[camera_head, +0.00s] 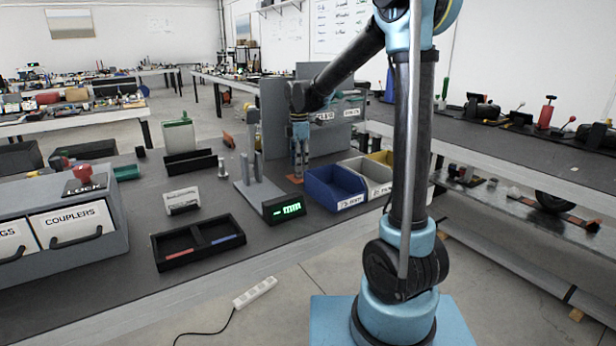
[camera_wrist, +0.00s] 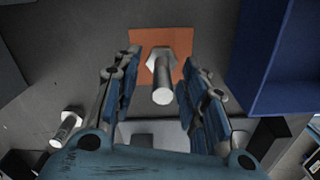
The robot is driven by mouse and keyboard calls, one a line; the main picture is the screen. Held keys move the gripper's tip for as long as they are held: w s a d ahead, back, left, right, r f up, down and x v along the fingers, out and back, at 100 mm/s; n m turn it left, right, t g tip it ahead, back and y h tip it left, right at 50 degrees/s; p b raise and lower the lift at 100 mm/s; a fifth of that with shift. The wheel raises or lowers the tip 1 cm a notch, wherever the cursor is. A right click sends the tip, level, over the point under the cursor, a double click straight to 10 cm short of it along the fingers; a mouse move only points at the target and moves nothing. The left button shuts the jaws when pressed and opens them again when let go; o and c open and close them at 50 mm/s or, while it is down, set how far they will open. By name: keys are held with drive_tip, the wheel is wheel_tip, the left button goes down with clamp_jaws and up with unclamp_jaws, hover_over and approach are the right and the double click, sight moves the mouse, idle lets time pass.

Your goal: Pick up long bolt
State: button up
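A grey metal bolt (camera_wrist: 162,82) stands on an orange square pad (camera_wrist: 179,41) in the wrist view, its hex head at the pad and its shank pointing up toward the camera. My gripper (camera_wrist: 152,85) is open, with one blue-padded finger on each side of the bolt and a gap on both sides. In the head view my gripper (camera_head: 299,172) points down over the orange pad (camera_head: 294,179); the bolt there is hidden or too small to make out. A second bolt (camera_wrist: 66,128) lies at lower left in the wrist view, outside the fingers.
A blue bin (camera_head: 335,188) stands close to the right of my gripper. A grey stand with a green-lit display (camera_head: 285,209) is in front to the left. A black two-part tray (camera_head: 198,242) and a couplers drawer box (camera_head: 75,222) are farther left.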

drive_tip(key=shift+f, duration=0.35)
clamp_jaws()
drive_tip(key=shift+r, duration=0.1)
